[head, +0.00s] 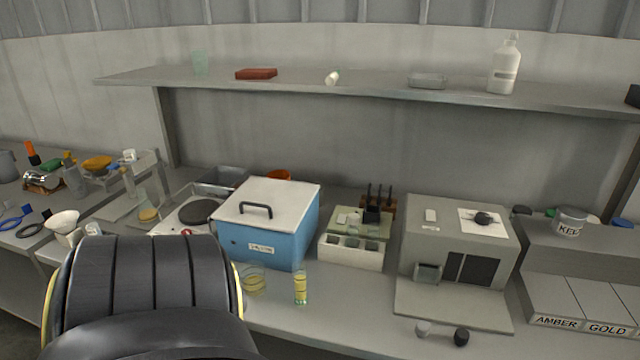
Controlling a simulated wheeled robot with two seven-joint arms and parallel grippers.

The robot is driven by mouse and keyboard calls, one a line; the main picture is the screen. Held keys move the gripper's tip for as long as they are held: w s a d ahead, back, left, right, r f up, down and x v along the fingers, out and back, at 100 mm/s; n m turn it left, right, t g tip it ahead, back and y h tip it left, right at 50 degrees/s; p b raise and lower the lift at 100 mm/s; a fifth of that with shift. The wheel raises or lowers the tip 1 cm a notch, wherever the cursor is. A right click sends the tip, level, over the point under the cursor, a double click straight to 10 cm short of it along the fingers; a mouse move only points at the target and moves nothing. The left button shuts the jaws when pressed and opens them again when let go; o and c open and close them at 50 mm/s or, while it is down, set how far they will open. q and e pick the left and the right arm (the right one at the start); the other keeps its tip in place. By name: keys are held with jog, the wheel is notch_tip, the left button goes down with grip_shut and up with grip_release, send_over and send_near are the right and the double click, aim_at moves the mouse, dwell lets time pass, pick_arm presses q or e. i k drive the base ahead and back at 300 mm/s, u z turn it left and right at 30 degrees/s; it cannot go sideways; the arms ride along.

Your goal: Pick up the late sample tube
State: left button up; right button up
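A small clear tube (300,288) with yellow contents stands upright near the bench's front edge, in front of the blue box. No label on it is readable, so I cannot tell whether it is the late sample tube. A white block with several square wells (350,254) stands behind it to the right; what its wells hold is too small to tell. A dark ribbed part of my own arm fills the lower left and hides part of the bench. Neither gripper shows.
A glass dish with yellow contents (253,281) sits left of the tube. The blue lidded box (265,226) stands behind. A grey machine (455,244) is to the right, with two small knobs (461,336) before it. A shelf (390,90) overhangs the back.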

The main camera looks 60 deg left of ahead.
aim_at(299, 268)
jog(key=u, duration=1.05)
jog(key=k, duration=0.15)
jog(key=u, duration=1.05)
